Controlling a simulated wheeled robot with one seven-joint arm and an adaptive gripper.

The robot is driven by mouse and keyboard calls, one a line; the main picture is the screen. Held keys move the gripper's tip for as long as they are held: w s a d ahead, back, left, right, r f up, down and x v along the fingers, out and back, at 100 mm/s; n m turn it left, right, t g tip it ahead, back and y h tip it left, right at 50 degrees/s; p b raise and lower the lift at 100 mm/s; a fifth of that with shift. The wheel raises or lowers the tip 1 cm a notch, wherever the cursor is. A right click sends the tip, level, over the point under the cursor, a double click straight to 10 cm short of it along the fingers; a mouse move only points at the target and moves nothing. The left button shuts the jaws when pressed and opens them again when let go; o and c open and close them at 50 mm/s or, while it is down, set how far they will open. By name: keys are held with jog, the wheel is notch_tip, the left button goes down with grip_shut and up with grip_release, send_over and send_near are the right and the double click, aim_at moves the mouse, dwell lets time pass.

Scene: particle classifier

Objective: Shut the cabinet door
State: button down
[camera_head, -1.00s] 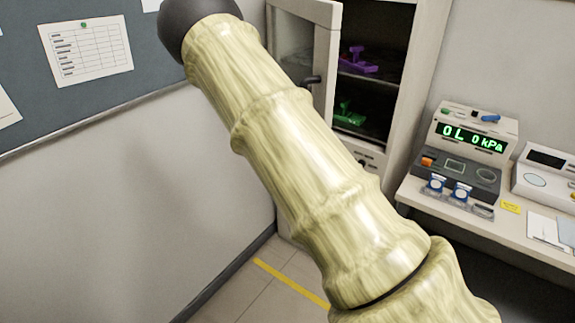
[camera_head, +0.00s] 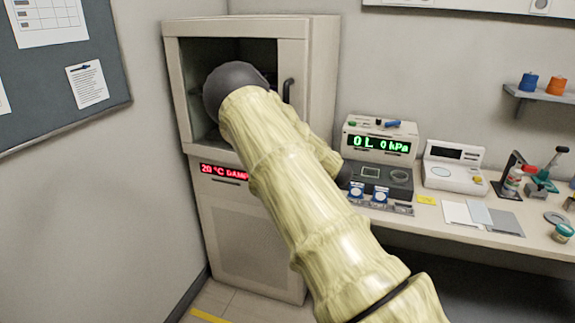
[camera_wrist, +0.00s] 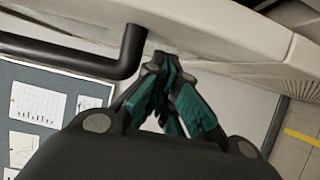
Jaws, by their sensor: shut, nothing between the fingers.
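The pale cabinet (camera_head: 324,75) stands in the corner in the head view. Its upper door (camera_head: 292,125) has a light frame, a dark pane and a black handle (camera_head: 288,90) on the right side. The door lies across the front of the cabinet; I cannot tell whether it is fully shut. My arm covers part of it, and my gripper is hidden there. In the wrist view my gripper (camera_wrist: 160,62) is shut and empty, its fingertips close to a pale panel. The black handle (camera_wrist: 132,50) is just left of the fingertips; contact is unclear.
A bench right of the cabinet holds a meter with a green display (camera_head: 382,145), a white instrument (camera_head: 455,165) and small tools. A pinboard (camera_head: 60,45) hangs on the left wall. Some floor shows at the cabinet's lower left.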

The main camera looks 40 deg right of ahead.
jog(key=d, duration=0.1)
jog(key=w+d, duration=0.1)
jog(key=d, duration=0.1)
jog(key=w+d+b, duration=0.1)
jog(key=d, duration=0.1)
jog(key=shift+w+d, duration=0.1)
jog(key=shift+w, duration=0.1)
jog(key=shift+d+r, duration=0.2)
jog(key=shift+r, duration=0.25)
jog(key=shift+d+r, duration=0.2)
jog(key=shift+r, duration=0.25)
jog(key=shift+s+a+f, duration=0.15)
jog(key=shift+a+f, duration=0.15)
jog(key=shift+a, duration=0.1)
jog(key=s+f+b, duration=0.1)
jog(key=s+b, duration=0.2)
jog(key=s, duration=0.8)
jog(key=shift+s+a, duration=0.25)
jog(key=shift+d+f, duration=0.1)
